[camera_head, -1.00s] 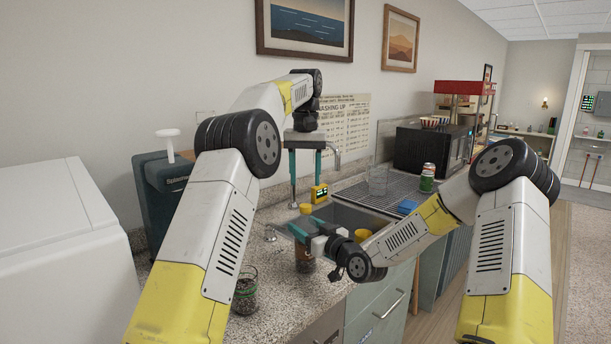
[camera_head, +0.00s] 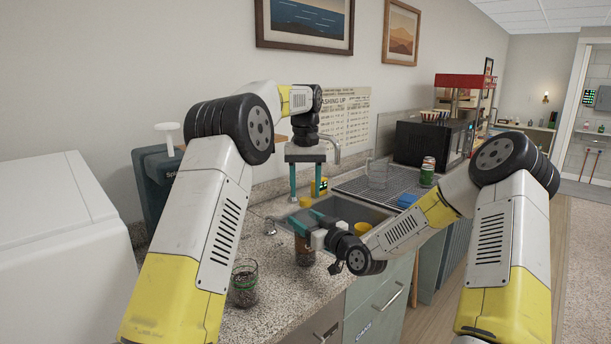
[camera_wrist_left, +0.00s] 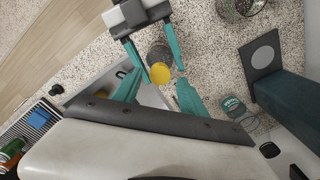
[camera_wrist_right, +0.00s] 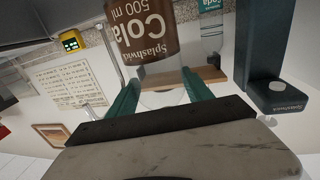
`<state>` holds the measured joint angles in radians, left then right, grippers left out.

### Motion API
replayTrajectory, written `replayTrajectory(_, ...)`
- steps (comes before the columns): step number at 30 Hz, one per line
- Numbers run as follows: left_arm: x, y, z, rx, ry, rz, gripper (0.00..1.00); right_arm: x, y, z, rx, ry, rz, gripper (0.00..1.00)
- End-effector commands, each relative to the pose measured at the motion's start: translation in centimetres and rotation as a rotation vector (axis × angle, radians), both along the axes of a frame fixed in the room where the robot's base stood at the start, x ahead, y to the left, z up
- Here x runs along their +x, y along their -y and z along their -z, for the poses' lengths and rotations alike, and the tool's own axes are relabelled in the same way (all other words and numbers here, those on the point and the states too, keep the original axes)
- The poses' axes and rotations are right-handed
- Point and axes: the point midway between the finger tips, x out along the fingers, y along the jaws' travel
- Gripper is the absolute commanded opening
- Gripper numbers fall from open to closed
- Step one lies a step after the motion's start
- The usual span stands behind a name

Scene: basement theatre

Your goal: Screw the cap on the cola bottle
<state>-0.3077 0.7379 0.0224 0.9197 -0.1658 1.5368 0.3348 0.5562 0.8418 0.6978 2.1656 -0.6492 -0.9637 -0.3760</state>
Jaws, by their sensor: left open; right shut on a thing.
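The cola bottle (camera_head: 305,255), dark with a brown label, stands on the counter near the sink. Its label (camera_wrist_right: 143,30) shows upside down in the right wrist view. My right gripper (camera_head: 303,225) is shut on its upper part from the side. A yellow cap (camera_head: 305,201) appears at the bottle's top; whether it is seated or threaded cannot be told. In the left wrist view the cap (camera_wrist_left: 160,73) lies between the fingers of my left gripper (camera_wrist_left: 157,93), apart from both. My left gripper (camera_head: 306,190) is open and points down above the bottle.
The sink (camera_head: 352,211) lies right of the bottle, with a yellow cup (camera_head: 363,228) in it. A glass jar (camera_head: 244,284) stands on the counter in front. A glass pitcher (camera_head: 377,174), a green can (camera_head: 427,172) and a blue sponge (camera_head: 407,200) are beyond the sink.

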Motion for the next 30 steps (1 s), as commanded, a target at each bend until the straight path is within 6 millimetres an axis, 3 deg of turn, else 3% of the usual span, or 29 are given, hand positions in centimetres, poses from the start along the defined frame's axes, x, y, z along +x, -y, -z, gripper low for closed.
replayTrajectory(6, 0.0, 0.0, 2.0, 0.000, 0.000, 0.000, 0.50, 0.0, 0.0, 0.0, 0.001, 0.001, 0.000, 0.00)
replayTrajectory(16, 0.0, 0.0, 2.3, 0.000, 0.001, 0.000, 0.50, 0.0, 0.0, 0.0, 0.001, 0.001, 0.000, 0.00)
replayTrajectory(24, 0.0, 0.0, 2.3, 0.000, 0.001, 0.000, 0.00, 0.0, 0.0, 0.0, 0.001, 0.001, 0.000, 0.00)
replayTrajectory(30, 0.0, 0.0, 2.3, 0.000, 0.001, 0.000, 0.00, 0.0, 0.0, 0.0, 0.001, 0.001, 0.000, 0.00)
